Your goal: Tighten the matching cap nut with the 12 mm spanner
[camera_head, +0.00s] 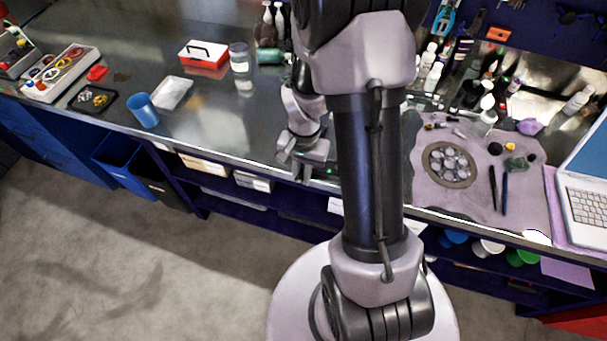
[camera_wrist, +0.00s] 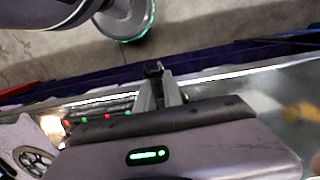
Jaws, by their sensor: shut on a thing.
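My gripper (camera_head: 308,160) is over the front edge of the bench, left of my arm's big link. In the wrist view its two fingers (camera_wrist: 158,88) are close together on a small dark thing (camera_wrist: 153,69). Only the end of that thing shows, so I cannot tell whether it is the 12 mm spanner. I cannot make out the cap nut in either view. A round dark plate with several silvery round parts (camera_head: 450,165) lies on the mat at the right; a similar round part shows at the lower left of the wrist view (camera_wrist: 34,159).
The mat (camera_head: 430,200) also holds dark pens (camera_head: 504,190). A laptop (camera_head: 585,200) stands at the far right. Bottles (camera_head: 430,65) crowd the back. A blue cup (camera_head: 143,110), white tray (camera_head: 172,93) and red-and-white box (camera_head: 203,55) stand left. The bench between cup and gripper is clear.

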